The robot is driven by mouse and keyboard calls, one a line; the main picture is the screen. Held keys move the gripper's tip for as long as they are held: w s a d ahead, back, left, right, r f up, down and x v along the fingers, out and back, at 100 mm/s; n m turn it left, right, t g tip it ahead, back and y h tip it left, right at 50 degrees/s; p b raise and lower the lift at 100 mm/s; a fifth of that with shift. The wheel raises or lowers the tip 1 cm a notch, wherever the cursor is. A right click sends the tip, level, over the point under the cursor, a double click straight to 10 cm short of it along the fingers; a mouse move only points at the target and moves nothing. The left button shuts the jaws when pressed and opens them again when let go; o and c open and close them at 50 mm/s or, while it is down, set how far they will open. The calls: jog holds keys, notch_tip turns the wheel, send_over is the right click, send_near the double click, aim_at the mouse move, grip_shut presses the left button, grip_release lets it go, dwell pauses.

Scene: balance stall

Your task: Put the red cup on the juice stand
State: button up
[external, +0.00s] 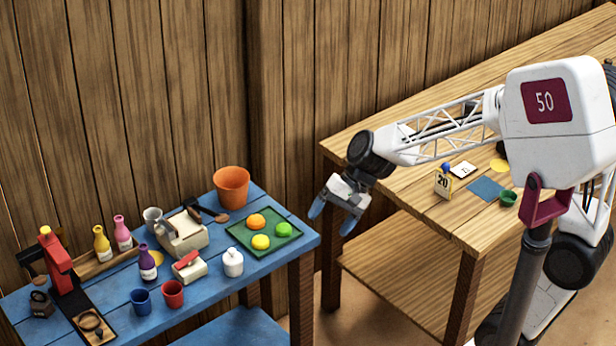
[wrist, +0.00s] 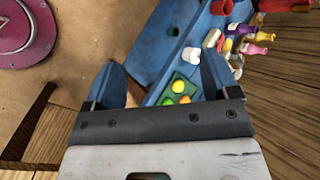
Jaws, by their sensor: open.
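The red cup (external: 172,293) stands upright near the front edge of the blue table, just right of a blue cup (external: 140,301). A red upright device (external: 57,262) stands at the table's left end by a long black base (external: 95,323); I cannot tell whether this is the juice stand. My gripper (external: 332,217) is open and empty, with blue fingers, in the air right of the blue table and far from the red cup.
The blue table (external: 312,241) also holds a green tray (external: 287,247) with several fruits, an orange bucket (external: 231,187), a white jar (external: 233,262), a red-topped box (external: 188,267) and bottles (external: 102,243). A wooden table (external: 400,190) stands right. A plank wall is behind.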

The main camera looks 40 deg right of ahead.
jog(key=s+d+r+n+t+h, duration=0.1)
jog(key=s+d+r+n+h, duration=0.1)
jog(key=s+d, duration=0.6)
jog(key=s+d+r+n+t+h, duration=0.1)
jog(key=s+d+r+n+h, duration=0.1)
jog(key=s+d+n+h, duration=0.3)
jog(key=s+d+h, duration=0.1)
jog(key=s+d, duration=0.2)
jog(key=d, duration=0.3)
jog(key=shift+d+r, duration=0.2)
jog(key=shift+d, duration=0.15)
